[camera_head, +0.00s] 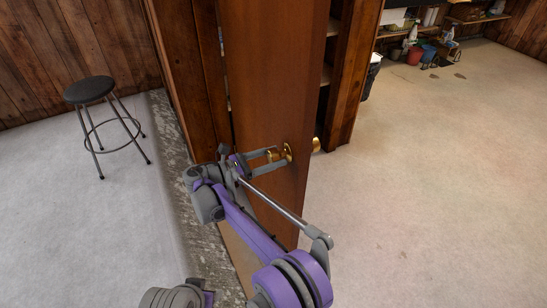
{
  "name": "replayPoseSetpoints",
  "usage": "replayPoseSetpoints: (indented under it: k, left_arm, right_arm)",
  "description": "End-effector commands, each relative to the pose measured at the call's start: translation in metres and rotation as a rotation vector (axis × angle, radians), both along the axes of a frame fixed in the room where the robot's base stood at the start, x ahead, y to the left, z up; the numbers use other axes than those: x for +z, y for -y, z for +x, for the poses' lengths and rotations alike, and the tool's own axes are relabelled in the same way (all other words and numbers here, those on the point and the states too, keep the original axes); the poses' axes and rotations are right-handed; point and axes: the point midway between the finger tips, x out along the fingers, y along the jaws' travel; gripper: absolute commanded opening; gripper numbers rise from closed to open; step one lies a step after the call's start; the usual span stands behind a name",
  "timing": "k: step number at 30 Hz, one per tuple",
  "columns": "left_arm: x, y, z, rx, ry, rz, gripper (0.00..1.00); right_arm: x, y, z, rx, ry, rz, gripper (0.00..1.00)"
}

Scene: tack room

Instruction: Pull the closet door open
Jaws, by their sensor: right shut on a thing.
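The closet door (270,75) is a tall reddish-brown wood panel in the middle of the head view. It stands open at an angle, with its hinged side at the left and its free edge swung out toward me. A brass knob (272,154) is on the face toward me, and a second brass knob (316,145) shows past the free edge. My right gripper (268,161) is shut on the near knob, with its fingers above and below it. My left gripper is not in view.
Closet shelves (327,75) show in the gap right of the door, beside a wood post (352,75). A black stool (89,90) stands at the left. A rough stone ledge (172,130) runs left of the door.

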Motion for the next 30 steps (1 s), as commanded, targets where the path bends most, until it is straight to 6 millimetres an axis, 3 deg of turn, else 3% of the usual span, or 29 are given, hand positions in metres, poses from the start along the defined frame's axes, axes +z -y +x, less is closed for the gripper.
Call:
replayPoseSetpoints:
  k: [11, 12, 16, 26, 30]
  left_arm:
    - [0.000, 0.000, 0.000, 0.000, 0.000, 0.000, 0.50]
    - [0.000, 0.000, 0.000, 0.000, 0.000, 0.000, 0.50]
    - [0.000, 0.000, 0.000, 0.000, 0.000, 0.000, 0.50]
    - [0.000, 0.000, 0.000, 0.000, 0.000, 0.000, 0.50]
    - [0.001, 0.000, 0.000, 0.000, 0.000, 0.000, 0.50]
  right_arm:
    - [0.001, 0.000, 0.000, 0.001, 0.001, 0.000, 0.00]
    - [0.001, 0.000, 0.000, 0.001, 0.001, 0.000, 0.66]
    - [0.001, 0.000, 0.000, 0.001, 0.000, -0.001, 0.89]
    - [0.000, -0.002, -0.001, 0.001, 0.000, 0.000, 0.92]
    - [0.000, -0.014, -0.007, 0.003, 0.000, 0.000, 0.92]
